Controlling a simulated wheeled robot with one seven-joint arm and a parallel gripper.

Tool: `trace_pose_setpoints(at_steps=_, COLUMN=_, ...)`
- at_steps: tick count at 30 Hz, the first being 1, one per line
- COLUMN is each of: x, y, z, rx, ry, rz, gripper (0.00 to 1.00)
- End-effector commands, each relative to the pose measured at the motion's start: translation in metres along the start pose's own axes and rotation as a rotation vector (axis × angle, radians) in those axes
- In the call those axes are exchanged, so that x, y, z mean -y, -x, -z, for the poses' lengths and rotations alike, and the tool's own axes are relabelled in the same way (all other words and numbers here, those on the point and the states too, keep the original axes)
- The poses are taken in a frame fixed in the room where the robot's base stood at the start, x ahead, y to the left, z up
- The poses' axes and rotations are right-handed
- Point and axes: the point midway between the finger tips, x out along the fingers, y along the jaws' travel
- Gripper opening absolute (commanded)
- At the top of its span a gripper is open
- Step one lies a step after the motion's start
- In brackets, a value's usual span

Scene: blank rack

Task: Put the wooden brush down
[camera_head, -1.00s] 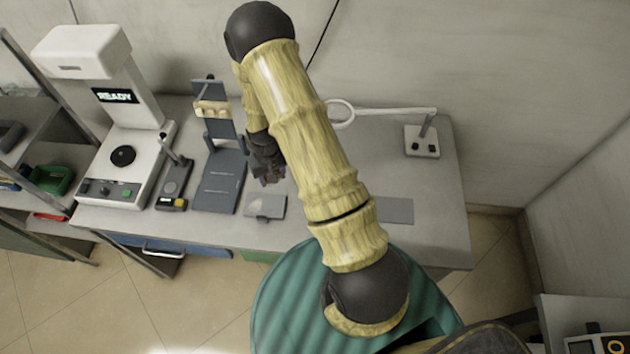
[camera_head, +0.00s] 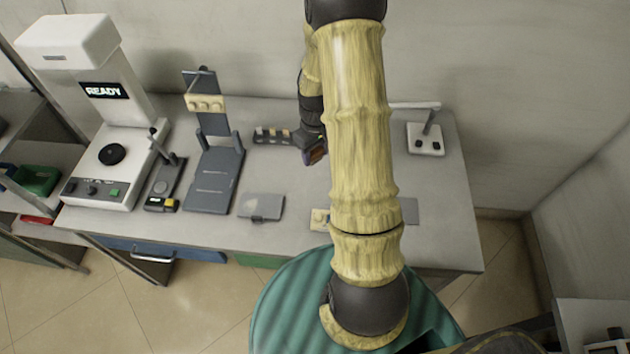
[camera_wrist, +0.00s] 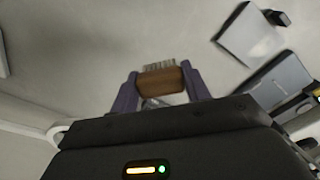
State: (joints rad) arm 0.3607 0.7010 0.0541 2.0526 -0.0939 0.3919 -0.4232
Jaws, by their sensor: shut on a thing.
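The wooden brush (camera_wrist: 160,80) is a brown block with pale bristles, seen in the wrist view. My gripper (camera_wrist: 161,88) is shut on it, with a purple finger at each end of the brown block. The bristles point away from my wrist, and grey surface shows behind them. In the head view my gripper (camera_head: 316,152) is over the middle of the grey bench (camera_head: 290,180), mostly behind my arm.
A dark rack (camera_head: 272,135) with several slots stands left of my gripper. A grey plate (camera_head: 261,206), a dark stand (camera_head: 216,180) and a white READY machine (camera_head: 110,155) are farther left. A white lamp base (camera_head: 425,140) is at right. Open bench lies right of my arm.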

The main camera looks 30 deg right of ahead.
Motion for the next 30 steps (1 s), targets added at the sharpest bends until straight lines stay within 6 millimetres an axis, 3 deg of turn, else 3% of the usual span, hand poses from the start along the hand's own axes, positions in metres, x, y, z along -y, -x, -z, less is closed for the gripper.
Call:
trace_pose_setpoints(at_steps=5, x=0.000, y=-0.012, z=-0.001, rx=0.003, ry=-0.002, rz=0.002, gripper=0.22)
trace_pose_setpoints(at_steps=13, x=0.001, y=-0.053, z=0.000, rx=0.003, ry=0.000, rz=0.002, gripper=0.22)
trace_pose_setpoints(at_steps=25, x=0.001, y=-0.060, z=0.001, rx=0.000, ry=0.001, rz=0.000, gripper=0.22)
trace_pose_setpoints(at_steps=30, x=0.002, y=-0.076, z=0.000, rx=0.003, ry=0.001, rz=0.002, gripper=0.22)
